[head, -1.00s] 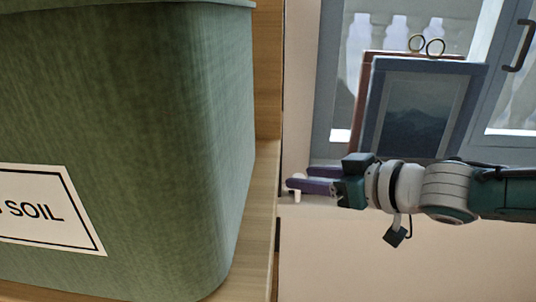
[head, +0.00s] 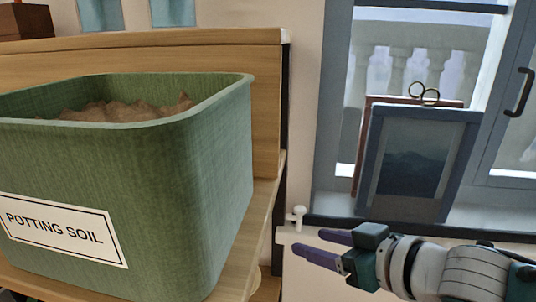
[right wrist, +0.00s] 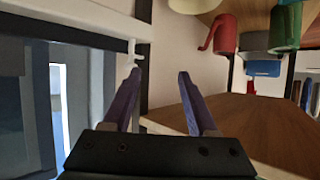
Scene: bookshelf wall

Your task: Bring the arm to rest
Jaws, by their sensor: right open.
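My right gripper (head: 328,248) comes in from the right in the head view, its purple fingers pointing left. It is open and empty, in front of the wall below the window sill and right of the shelf. In the right wrist view its two fingers (right wrist: 158,82) are spread with nothing between them. My left gripper is not in view.
A green potting soil bin (head: 130,190) full of brown soil stands on a wooden shelf (head: 262,215) at left. A framed picture (head: 415,165) leans by the window. The wrist view shows a red mug (right wrist: 224,35) and a green mug (right wrist: 286,25).

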